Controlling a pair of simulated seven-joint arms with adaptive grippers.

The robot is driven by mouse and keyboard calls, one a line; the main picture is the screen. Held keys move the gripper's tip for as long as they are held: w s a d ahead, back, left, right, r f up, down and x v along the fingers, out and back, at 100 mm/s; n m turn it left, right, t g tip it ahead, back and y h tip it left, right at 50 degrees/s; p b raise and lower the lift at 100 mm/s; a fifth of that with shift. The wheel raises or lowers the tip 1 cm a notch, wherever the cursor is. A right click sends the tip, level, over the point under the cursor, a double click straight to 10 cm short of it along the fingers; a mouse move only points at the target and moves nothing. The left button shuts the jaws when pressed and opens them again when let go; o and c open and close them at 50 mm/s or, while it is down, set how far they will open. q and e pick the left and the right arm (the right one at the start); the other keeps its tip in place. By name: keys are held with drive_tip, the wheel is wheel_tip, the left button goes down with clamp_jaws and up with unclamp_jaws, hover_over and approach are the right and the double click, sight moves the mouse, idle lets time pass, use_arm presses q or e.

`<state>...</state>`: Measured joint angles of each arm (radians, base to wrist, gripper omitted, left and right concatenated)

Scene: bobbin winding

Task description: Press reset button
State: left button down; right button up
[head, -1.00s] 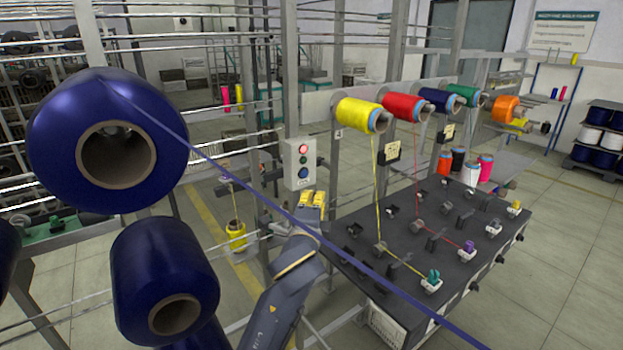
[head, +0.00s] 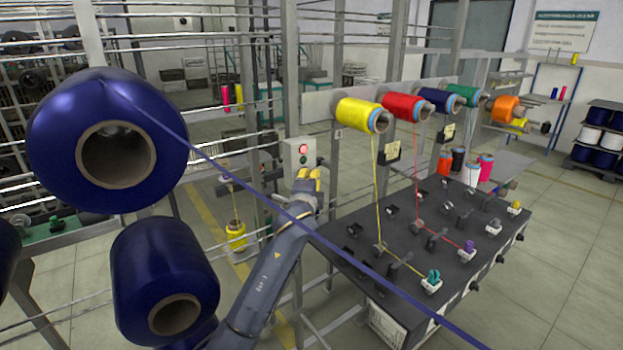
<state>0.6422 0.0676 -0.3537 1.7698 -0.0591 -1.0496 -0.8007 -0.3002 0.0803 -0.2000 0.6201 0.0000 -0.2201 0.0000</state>
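A grey control box (head: 297,150) is mounted on a metal post. A red round light or button (head: 303,149) is at its top, with a dark green one (head: 304,161) below it. The lower part of the box, where a blue button showed earlier, is hidden behind my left gripper (head: 308,174). That gripper has yellow fingertips pointing up, close together, in front of the box's lower part. I cannot tell whether they touch it or whether they are fully shut. Nothing is seen held. My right gripper is not in view.
Large blue spools (head: 60,150) fill the left side, and a blue thread runs diagonally in front of my arm. A dark winding table (head: 370,262) stands to the right, with yellow, red, blue, green and orange bobbins (head: 357,113) above it.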

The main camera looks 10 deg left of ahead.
use_arm(q)
drive_tip(key=shift+w+a, duration=0.1)
idle(0.3)
drive_tip(key=shift+w+a+r, duration=0.15)
drive_tip(key=shift+w+a, duration=0.45)
drive_tip(key=shift+a, duration=0.05)
drive_tip(key=s+d, duration=0.3)
drive_tip(key=s, duration=1)
drive_tip(key=shift+d+f, duration=0.25)
drive_tip(key=shift+d, duration=0.1)
